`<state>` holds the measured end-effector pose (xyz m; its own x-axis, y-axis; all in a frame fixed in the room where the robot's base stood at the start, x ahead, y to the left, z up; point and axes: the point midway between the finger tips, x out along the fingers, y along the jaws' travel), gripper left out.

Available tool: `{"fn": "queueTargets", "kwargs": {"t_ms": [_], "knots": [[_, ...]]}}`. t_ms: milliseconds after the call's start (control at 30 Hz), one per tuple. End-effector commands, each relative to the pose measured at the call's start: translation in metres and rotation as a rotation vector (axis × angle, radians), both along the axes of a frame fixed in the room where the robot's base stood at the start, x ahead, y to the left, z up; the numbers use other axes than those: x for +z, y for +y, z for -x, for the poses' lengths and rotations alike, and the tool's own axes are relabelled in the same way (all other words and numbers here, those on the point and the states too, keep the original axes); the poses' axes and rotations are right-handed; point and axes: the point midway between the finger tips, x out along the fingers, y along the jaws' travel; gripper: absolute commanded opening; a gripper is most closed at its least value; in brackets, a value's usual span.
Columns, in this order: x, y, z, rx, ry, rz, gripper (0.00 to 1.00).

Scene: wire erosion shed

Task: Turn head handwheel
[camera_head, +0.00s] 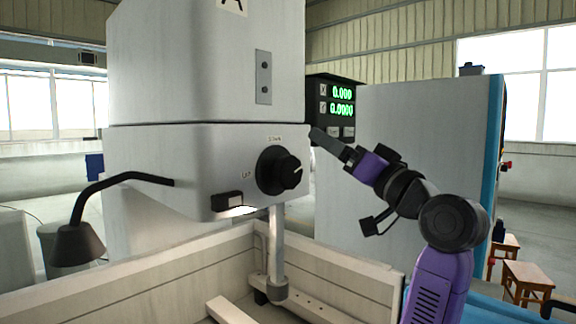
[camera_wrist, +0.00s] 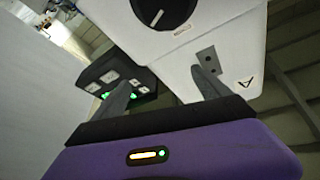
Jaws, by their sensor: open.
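The head handwheel (camera_head: 279,171) is a round black knob with a grip, on the front of the white machine head (camera_head: 200,160). "UP" and "DOWN" labels are printed beside it. In the wrist view the handwheel (camera_wrist: 162,8) is at the top, cut off by the frame edge, with a white mark on it. My gripper (camera_head: 318,134) is to the right of the handwheel and a little higher, apart from it. In the wrist view my gripper (camera_wrist: 160,88) shows two dark fingers spread apart with nothing between them.
A display box with green digits (camera_head: 337,106) stands behind my gripper. A black lamp on a bent arm (camera_head: 80,240) sticks out left of the head. A vertical column (camera_head: 276,250) goes down into the white-walled tank (camera_head: 345,278). A large grey cabinet (camera_head: 420,130) stands right. Wooden stools (camera_head: 527,275) stand far right.

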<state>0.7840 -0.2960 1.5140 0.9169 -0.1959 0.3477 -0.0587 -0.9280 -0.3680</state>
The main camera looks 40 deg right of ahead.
Motion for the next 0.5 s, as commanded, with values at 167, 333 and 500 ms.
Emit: {"fn": "queueTargets", "kwargs": {"t_ms": [167, 333, 500], "knots": [[0.005, 0.018, -0.004, 0.131, 0.128, -0.018, 0.87], [-0.034, 0.036, -0.012, 0.22, 0.283, -0.047, 0.87], [-0.05, 0.043, -0.015, 0.249, 0.351, -0.06, 0.87]]}}
